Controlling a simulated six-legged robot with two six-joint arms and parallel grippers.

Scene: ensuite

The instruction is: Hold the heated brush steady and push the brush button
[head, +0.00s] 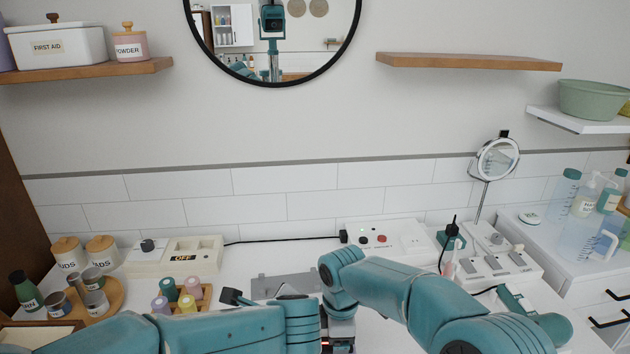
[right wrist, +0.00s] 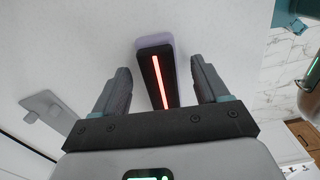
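In the right wrist view a dark bar with a glowing red strip and a lavender body behind it (right wrist: 158,80) looks like the heated brush. My right gripper (right wrist: 161,78) is open, with one finger on each side of the bar and narrow gaps showing. In the head view the right wrist bends down at the bottom centre, and a small red glow shows beneath it. My left arm comes in low from the left and ends beside the right wrist; its gripper is hidden. I cannot make out the brush button.
A grey mat (head: 285,283) lies behind the wrists. Coloured pots (head: 181,297), a wooden tray of jars (head: 116,292) and a beige box (head: 175,256) stand left. A white socket box (head: 385,238) and a switch panel (head: 495,262) stand behind and right.

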